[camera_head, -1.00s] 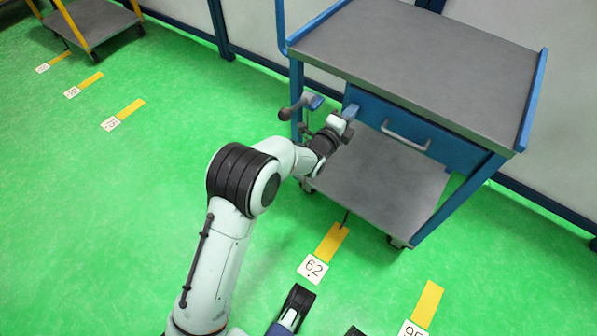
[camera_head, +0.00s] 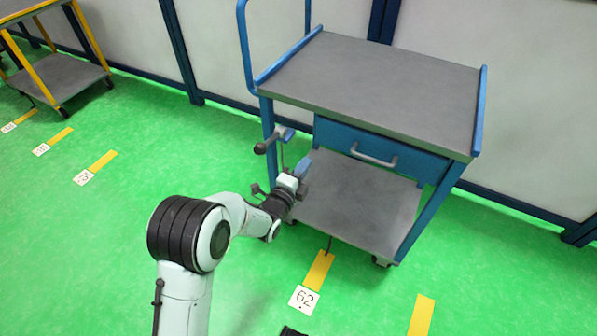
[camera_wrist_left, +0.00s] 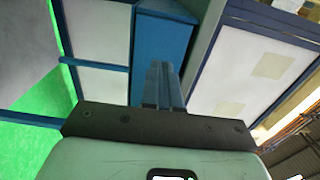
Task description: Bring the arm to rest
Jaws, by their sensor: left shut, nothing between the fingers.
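My left arm comes in from the bottom left of the head view and reaches toward the blue cart. Its gripper (camera_head: 303,166) is beside the cart's left front side, above the level of the lower shelf. In the left wrist view the fingers (camera_wrist_left: 163,85) are together, with nothing visible between them. Whether the gripper touches the cart cannot be told. My right gripper is not in view.
The blue cart has a grey top (camera_head: 385,85), a drawer (camera_head: 335,139) and a lower shelf (camera_head: 350,205). A dark-knobbed fitting (camera_head: 262,148) shows near the left gripper. A yellow-framed cart (camera_head: 60,75) stands far left. Green floor (camera_head: 80,250) is clear at left.

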